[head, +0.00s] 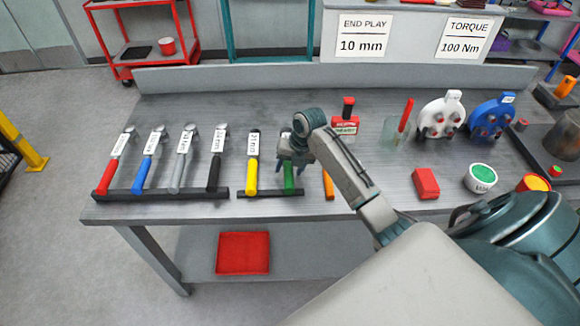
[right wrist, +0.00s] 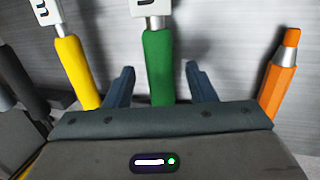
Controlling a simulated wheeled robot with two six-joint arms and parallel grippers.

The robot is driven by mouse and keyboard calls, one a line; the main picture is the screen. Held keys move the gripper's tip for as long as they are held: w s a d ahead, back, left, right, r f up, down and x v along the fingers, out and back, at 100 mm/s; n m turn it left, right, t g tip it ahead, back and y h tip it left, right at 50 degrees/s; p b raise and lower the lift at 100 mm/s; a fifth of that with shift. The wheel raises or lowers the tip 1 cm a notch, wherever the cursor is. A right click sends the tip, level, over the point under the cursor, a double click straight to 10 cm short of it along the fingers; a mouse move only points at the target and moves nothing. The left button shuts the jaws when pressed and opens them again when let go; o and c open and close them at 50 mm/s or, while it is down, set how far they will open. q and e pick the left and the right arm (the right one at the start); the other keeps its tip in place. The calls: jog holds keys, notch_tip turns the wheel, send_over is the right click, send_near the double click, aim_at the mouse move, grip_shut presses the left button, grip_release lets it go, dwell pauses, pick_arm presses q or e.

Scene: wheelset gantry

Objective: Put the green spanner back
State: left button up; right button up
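The green spanner (head: 289,178) leans at the right end of the short dark rack (head: 262,194), next to the yellow spanner (head: 252,177). Its upper part is hidden by my right gripper in the head view. In the right wrist view the green handle (right wrist: 158,62) stands between the two blue fingers of my right gripper (right wrist: 160,84), with a gap on each side. My right gripper is open and also shows in the head view (head: 292,164). The lower end of the handle is hidden behind the gripper body in the wrist view. My left gripper is not in view.
An orange-handled tool (head: 328,185) lies close to the right of the green spanner. Red, blue, grey and black spanners sit in the longer rack (head: 165,195) on the left. A red block (head: 425,183) and a glass holder (head: 396,133) are further right.

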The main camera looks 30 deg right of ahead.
jog(key=shift+d+r, duration=0.1)
jog(key=shift+r, duration=0.15)
jog(key=b+v, duration=0.3)
jog(key=v, duration=0.7)
jog(key=shift+s+r, duration=0.1)
jog(key=shift+r, duration=0.05)
